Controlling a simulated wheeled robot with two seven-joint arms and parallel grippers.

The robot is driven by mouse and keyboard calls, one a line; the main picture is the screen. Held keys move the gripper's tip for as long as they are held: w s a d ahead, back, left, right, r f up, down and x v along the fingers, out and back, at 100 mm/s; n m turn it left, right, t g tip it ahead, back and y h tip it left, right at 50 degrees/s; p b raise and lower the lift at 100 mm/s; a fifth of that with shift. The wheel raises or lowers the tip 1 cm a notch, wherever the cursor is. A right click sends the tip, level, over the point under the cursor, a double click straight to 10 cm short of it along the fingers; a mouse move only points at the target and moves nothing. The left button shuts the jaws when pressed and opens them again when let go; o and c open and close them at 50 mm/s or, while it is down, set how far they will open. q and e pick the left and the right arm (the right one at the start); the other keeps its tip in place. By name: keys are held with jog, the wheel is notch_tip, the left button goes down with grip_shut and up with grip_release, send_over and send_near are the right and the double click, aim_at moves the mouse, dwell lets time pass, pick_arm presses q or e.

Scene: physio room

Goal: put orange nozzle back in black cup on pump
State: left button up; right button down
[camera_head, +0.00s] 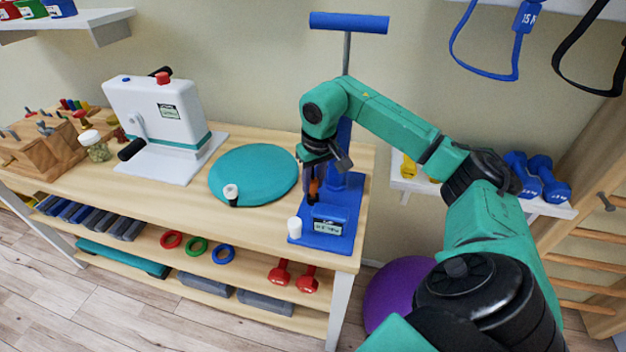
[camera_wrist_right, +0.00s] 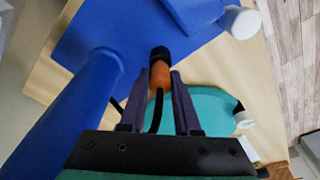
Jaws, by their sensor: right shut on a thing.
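The blue pump (camera_head: 347,208) stands at the right end of the wooden table, with its T-handle at the top. My right gripper (camera_head: 313,190) is low beside the pump's column. It is shut on the orange nozzle (camera_head: 314,187), which also shows between the fingers in the right wrist view (camera_wrist_right: 160,76). The black cup (camera_wrist_right: 160,53) on the pump's blue base is right at the nozzle's far end. I cannot tell whether the tip is inside the cup or just above it. A black hose (camera_wrist_right: 156,110) runs from the nozzle. My left gripper is not in view.
A teal balance disc (camera_head: 255,172) with a small white-topped item (camera_head: 231,191) lies left of the pump. A white machine (camera_head: 165,115) is farther left. Blue dumbbells (camera_head: 540,178) rest on the right shelf.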

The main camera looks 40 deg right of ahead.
jog(key=shift+f, duration=0.35)
jog(key=c, duration=0.5)
grip_release()
jog(key=shift+c, duration=0.2)
notch_tip(320, 180, up, 7)
jog(key=p, duration=0.6)
jog(key=shift+r, duration=0.1)
